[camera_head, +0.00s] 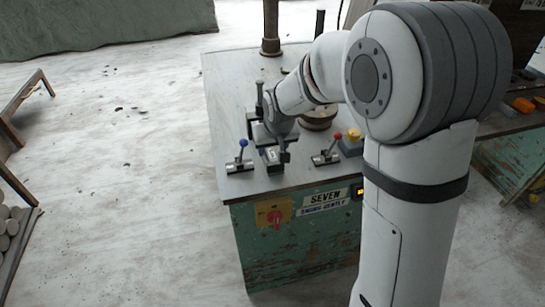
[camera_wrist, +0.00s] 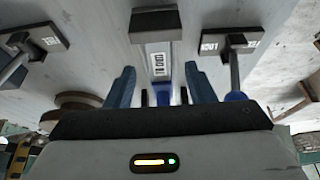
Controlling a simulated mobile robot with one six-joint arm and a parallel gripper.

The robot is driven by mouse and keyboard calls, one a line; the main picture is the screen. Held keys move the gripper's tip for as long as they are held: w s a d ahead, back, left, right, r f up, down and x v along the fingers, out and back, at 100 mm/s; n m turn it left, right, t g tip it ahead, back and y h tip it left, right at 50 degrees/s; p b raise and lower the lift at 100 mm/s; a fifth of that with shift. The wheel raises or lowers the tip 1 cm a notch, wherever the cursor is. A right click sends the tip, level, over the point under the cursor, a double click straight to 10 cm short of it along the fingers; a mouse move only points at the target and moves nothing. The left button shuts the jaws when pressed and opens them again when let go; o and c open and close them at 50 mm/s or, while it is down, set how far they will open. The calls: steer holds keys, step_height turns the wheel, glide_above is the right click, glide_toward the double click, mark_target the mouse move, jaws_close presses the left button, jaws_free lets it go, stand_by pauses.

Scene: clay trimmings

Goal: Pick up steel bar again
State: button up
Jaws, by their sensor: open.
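In the head view my gripper (camera_head: 273,148) points down at the bench, partly covered by my own arm. An upright grey post (camera_head: 259,97) stands just behind my gripper.
A blue-knobbed lever (camera_head: 241,150) stands left of my gripper and a red-knobbed lever (camera_head: 330,150) right of it. A yellow-topped button (camera_head: 354,134) is farther right. A round disc (camera_head: 318,119) and a brown post (camera_head: 271,30) stand behind. The bench's left side (camera_head: 222,95) is clear.

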steer(key=x, duration=0.2)
steer(key=shift+w+f, duration=0.15)
steer(key=shift+f, duration=0.25)
steer(key=shift+c, duration=0.4)
jaws_close()
steer(key=shift+r, duration=0.1)
